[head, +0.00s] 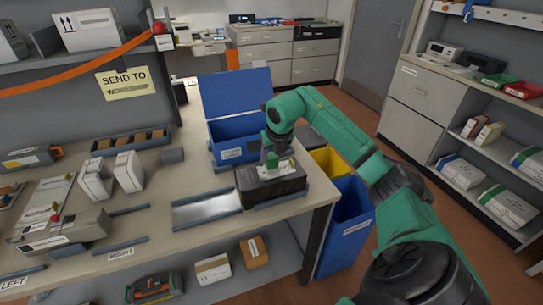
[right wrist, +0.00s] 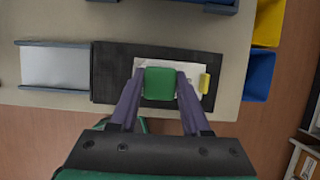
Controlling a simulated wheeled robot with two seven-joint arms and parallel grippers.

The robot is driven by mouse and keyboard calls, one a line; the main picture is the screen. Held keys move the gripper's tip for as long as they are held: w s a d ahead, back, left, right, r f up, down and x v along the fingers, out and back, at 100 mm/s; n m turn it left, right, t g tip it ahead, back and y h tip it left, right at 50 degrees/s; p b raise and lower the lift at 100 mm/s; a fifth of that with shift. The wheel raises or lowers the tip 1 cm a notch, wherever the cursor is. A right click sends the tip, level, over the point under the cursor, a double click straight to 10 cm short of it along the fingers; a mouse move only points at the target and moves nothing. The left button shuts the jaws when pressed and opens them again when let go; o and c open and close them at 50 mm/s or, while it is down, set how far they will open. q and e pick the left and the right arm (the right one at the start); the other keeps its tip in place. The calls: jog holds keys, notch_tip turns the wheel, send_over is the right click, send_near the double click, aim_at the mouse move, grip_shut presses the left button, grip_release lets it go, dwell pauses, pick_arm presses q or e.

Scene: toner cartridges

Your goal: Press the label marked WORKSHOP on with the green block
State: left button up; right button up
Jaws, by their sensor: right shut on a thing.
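My right gripper (head: 270,150) is shut on the green block (right wrist: 160,84), which also shows in the head view (head: 273,161). The block is at a white label (right wrist: 147,65) that lies on top of a dark box (right wrist: 109,76). I cannot tell whether the block touches the label or hovers just over it. The label's print is too small or covered to read. In the head view the dark box (head: 268,192) stands near the table's right end. My left gripper is not in view.
A blue lidded bin (head: 232,100) stands behind the box. A silver plate (head: 208,208) lies to its left. Yellow (head: 330,161) and blue (head: 345,220) bins stand off the table's right edge. Cartridges and boxes fill the table's left.

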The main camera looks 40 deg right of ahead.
jog(key=shift+f, duration=0.15)
jog(key=shift+f+b, duration=0.45)
dwell(0.8)
notch_tip(320, 180, up, 7)
jog(key=p, duration=0.6)
jog(key=shift+r, duration=0.1)
dwell(0.3)
